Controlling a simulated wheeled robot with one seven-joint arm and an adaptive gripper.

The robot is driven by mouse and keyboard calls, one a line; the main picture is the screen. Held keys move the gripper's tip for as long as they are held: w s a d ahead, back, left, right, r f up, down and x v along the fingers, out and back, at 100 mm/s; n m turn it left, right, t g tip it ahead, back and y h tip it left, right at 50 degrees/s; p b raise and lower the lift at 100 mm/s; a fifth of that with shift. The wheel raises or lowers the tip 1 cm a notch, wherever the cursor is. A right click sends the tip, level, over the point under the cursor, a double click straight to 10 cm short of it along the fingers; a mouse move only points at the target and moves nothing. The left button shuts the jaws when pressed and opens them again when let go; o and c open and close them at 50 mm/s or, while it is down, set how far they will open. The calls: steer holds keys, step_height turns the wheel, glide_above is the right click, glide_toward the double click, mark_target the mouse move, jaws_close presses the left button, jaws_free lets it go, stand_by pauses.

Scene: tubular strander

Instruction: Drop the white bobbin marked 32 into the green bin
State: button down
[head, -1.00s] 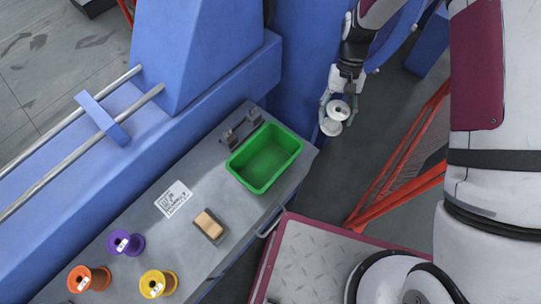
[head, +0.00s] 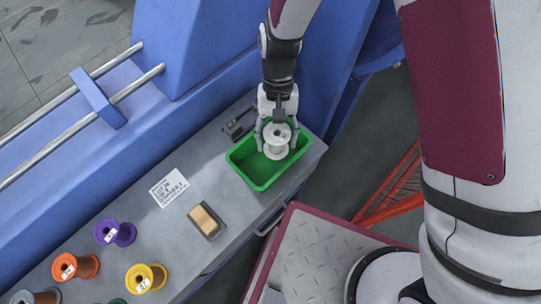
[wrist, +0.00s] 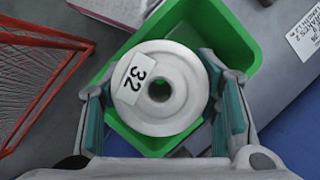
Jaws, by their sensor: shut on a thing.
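The white bobbin (head: 277,139), with a label reading 32, is held between the fingers of my gripper (head: 277,132). In the wrist view the bobbin (wrist: 158,88) faces the camera, with a finger of my gripper (wrist: 160,105) on each side. The green bin (head: 238,160) is at the right end of the grey bench. It shows behind the bobbin in the wrist view (wrist: 240,30). The bobbin is over the bin's opening; I cannot tell its exact height above the floor of the bin, which it partly hides.
A purple bobbin (head: 115,233), an orange bobbin (head: 76,267) and a yellow bobbin (head: 146,278) stand on the bench (head: 150,225). A printed sheet (head: 169,188) and a tan block in a small tray (head: 207,220) lie nearer the bin. A dark metal bracket (head: 238,123) is behind the bin.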

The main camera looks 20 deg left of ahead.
step_height(320, 180, down, 3)
steer(key=shift+f+b, duration=0.2)
steer(key=shift+b, duration=0.55)
steer(key=c, duration=0.5)
jaws_free()
steer(key=v, duration=1.2)
